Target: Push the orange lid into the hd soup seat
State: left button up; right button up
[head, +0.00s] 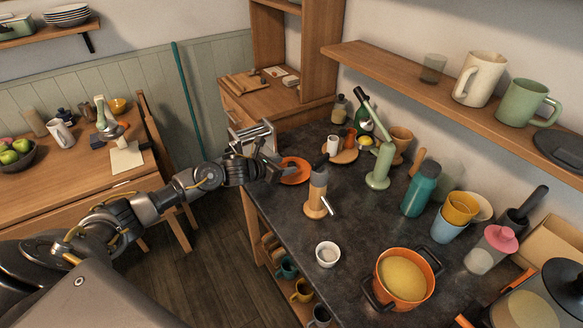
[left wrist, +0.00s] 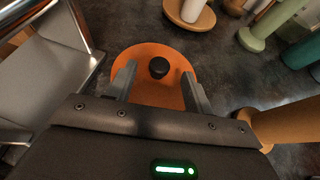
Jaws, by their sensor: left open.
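The orange lid (head: 297,169) lies on the dark worktop near its far left end. In the left wrist view the lid (left wrist: 150,105) is a flat orange disc with a black knob (left wrist: 158,67). My left gripper (head: 279,168) is open at the lid's left side in the head view. In the wrist view its two fingers (left wrist: 158,72) lie over the lid, one on each side of the knob; contact cannot be told. The orange soup pot (head: 412,301) with dark handles and yellow soup stands uncovered at the worktop's front right. My right gripper is not in view.
A brown-and-grey grinder (head: 317,190) stands just right of the lid. A metal box (head: 252,135) is by my left gripper. A white bowl (head: 327,254) sits left of the pot. A green lamp-like stand (head: 381,165) and teal bottle (head: 420,188) stand behind.

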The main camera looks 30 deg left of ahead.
pick_arm(q)
jog(key=shift+x, duration=1.15)
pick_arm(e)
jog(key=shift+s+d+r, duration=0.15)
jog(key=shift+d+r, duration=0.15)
pick_arm(q)
jog(key=c, duration=1.1)
jog(key=shift+r, duration=0.1)
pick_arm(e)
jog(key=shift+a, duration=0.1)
